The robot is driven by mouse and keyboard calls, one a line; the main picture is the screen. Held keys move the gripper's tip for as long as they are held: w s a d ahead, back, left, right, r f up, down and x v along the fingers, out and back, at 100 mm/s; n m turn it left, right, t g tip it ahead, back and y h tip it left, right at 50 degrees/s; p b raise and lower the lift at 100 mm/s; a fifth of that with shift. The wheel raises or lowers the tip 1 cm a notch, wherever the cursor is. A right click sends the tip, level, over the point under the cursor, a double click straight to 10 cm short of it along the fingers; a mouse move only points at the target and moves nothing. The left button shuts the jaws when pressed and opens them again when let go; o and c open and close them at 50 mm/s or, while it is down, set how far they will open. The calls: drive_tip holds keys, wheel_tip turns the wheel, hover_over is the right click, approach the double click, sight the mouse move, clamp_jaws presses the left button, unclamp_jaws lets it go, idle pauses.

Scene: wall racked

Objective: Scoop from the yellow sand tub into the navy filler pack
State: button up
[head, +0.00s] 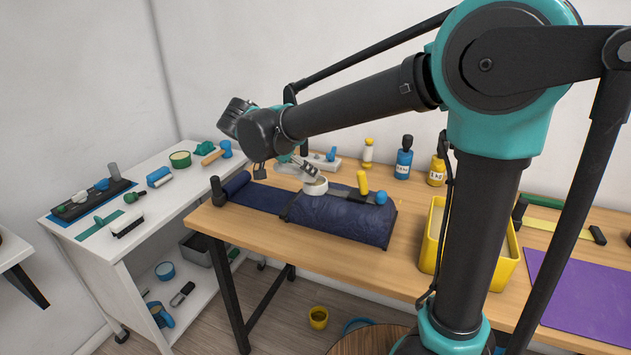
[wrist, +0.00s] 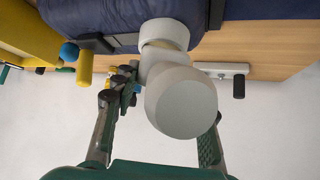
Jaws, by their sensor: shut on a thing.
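The navy filler pack (head: 345,220) lies on the wooden table, with a navy strip at its left end. My gripper (head: 303,169) is above the pack's far left part and is shut on a white scoop (head: 315,187). The scoop's round cup is at the pack's top; I cannot tell whether it touches. In the wrist view the scoop (wrist: 180,100) sits between my fingers, its cup against the navy pack (wrist: 250,8) behind. Its contents are not clear.
A yellow cylinder (head: 362,182) and a blue ball (head: 381,198) show at the pack's far right side. Blue (head: 404,160) and yellow bottles (head: 436,170) stand behind. A purple mat (head: 580,295) lies right of the tub. A white side bench (head: 150,212) with several tools stands left.

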drive_tip(key=shift+r, duration=3.4)
drive_tip(key=shift+t+h, duration=0.4)
drive_tip(key=shift+t+h, duration=1.3)
drive_tip(key=s+d+r, duration=0.3)
drive_tip(key=s, duration=0.6)
drive_tip(key=shift+s, duration=0.2)
drive_tip(key=shift+d, duration=0.15)
